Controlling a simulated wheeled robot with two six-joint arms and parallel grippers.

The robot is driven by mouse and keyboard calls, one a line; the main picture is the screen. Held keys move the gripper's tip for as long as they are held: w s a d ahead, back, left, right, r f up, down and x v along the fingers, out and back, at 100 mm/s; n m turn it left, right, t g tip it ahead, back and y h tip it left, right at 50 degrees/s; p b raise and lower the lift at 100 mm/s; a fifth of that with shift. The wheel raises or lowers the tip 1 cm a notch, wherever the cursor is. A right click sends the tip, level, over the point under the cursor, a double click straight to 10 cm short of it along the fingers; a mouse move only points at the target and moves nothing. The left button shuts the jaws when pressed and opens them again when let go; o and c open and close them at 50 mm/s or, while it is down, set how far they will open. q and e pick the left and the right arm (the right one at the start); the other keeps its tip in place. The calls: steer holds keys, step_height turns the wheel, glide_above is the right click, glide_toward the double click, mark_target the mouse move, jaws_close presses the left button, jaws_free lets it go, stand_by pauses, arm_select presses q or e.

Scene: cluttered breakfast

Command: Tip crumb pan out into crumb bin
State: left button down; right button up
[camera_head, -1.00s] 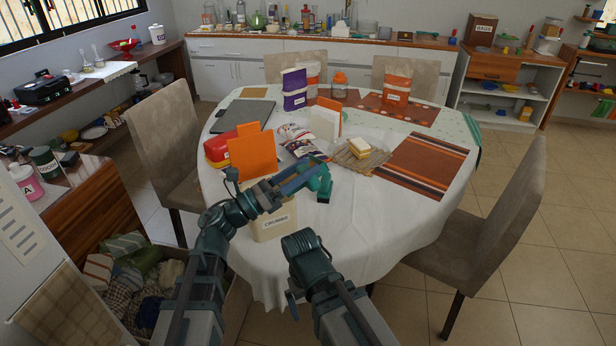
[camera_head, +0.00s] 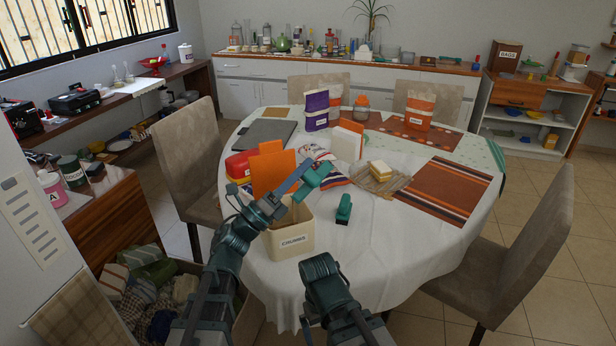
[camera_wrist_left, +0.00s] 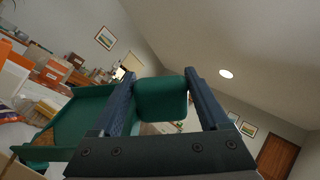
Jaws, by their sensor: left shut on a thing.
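The cream crumb bin (camera_head: 299,241), labelled "CRUMBS", stands upright at the table's near edge. My left gripper (camera_head: 302,183) is above the bin and shut on the green handle of the crumb pan (camera_head: 319,174). In the left wrist view, the handle sits between the two fingers (camera_wrist_left: 160,98), and the green pan (camera_wrist_left: 85,112) extends to the left. A brown patch shows at the pan's lower edge; I cannot tell if it is crumbs. My right arm reaches in at the bottom centre, and its finger state is unclear.
A green object (camera_head: 344,209) stands on the cloth right of the bin. An orange panel (camera_head: 272,174) stands behind the bin. The tablecloth's near right is bare.

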mark_target(310, 187)
arm_select(q)
steer(key=shift+w+a+r+n+t, duration=0.15)
steer(key=shift+w+a+n+t, duration=0.05)
steer(key=shift+a+n+t, duration=0.3)
steer(key=shift+w+a+r+n+t, duration=0.15)
steer(key=shift+w+a+n+t, duration=0.1)
steer(key=shift+n+t, duration=0.25)
steer(key=w+a+n+t+y+b, duration=0.2)
steer(key=w+a+n+t+y, duration=0.3)
steer(key=a+n+t+y, duration=0.4)
steer(key=n+y, duration=0.1)
steer(key=n, duration=0.6)
steer(key=shift+f+y, duration=0.25)
steer(key=shift+y, duration=0.15)
steer(key=shift+s, duration=0.1)
